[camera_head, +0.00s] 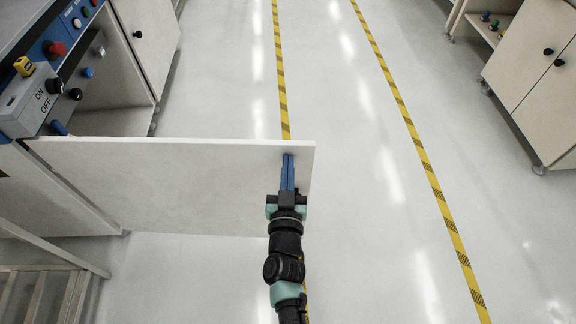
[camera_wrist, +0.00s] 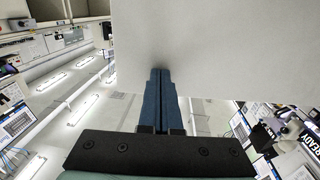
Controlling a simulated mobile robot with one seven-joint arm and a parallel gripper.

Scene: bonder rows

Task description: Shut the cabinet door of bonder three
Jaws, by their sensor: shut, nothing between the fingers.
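The cabinet door (camera_head: 180,180) is a pale flat panel. It stands wide open, sticking out to the right from the machine on the left into the aisle. My gripper (camera_head: 288,158) is shut and empty, its blue fingers at the door's face near its free right end. In the wrist view the door (camera_wrist: 230,50) fills the upper right, and the shut fingertips (camera_wrist: 160,72) meet or nearly meet its face. I cannot tell for certain whether they touch. No bonder number is readable.
The machine's control box (camera_head: 22,100) with ON and OFF marks sits at the left, above an open cabinet space (camera_head: 110,122). Another closed cabinet door (camera_head: 150,35) is beyond it. A slatted rack (camera_head: 40,290) stands at lower left. Cabinets (camera_head: 520,75) line the right; the taped aisle between is clear.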

